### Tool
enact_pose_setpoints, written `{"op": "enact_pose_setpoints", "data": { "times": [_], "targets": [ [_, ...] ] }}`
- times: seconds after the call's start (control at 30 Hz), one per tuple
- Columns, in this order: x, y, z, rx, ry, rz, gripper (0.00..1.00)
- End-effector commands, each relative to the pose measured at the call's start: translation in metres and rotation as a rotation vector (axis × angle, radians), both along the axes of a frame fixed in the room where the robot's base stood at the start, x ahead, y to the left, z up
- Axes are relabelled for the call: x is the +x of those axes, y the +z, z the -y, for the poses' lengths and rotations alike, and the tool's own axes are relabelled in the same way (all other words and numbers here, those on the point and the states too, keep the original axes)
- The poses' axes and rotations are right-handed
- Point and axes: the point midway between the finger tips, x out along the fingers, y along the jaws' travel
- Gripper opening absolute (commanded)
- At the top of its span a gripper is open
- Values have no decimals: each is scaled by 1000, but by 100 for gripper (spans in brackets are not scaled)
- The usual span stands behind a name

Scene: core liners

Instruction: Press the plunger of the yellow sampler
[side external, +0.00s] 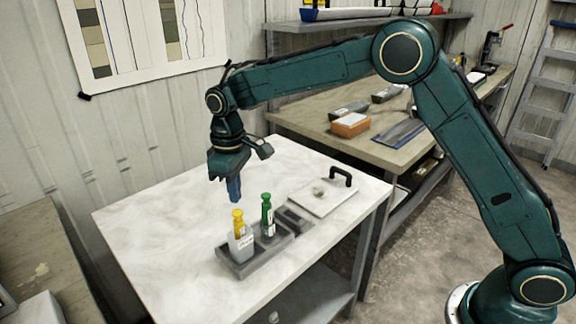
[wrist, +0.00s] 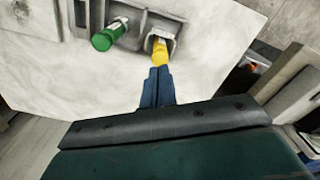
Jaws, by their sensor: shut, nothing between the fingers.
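The yellow sampler (side external: 238,221) stands upright in a grey holder (side external: 234,265) on the white table, with its yellow plunger on top. In the wrist view its yellow plunger (wrist: 160,50) shows just beyond my fingertips. A green sampler (side external: 266,215) stands next to it in the same holder, and it also shows in the wrist view (wrist: 108,36). My gripper (side external: 235,199) is shut and empty, pointing down. In the wrist view the fingertips (wrist: 159,70) lie close below the plunger.
A light board with a black handle (side external: 341,178) lies on the table's right side, close to the holder. The left part of the white table (side external: 150,225) is clear. A workbench with an orange-brown block (side external: 350,125) stands behind.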

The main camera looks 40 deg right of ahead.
Motion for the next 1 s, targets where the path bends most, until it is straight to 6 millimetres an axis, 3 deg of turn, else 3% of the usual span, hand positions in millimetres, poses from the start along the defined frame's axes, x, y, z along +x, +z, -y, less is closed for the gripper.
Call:
{"op": "enact_pose_setpoints", "data": {
  "times": [0.4,1.0],
  "targets": [
    [0,23,0,1,0,2,0],
    [-4,33,5,2,-10,10,0]
  ]
}}
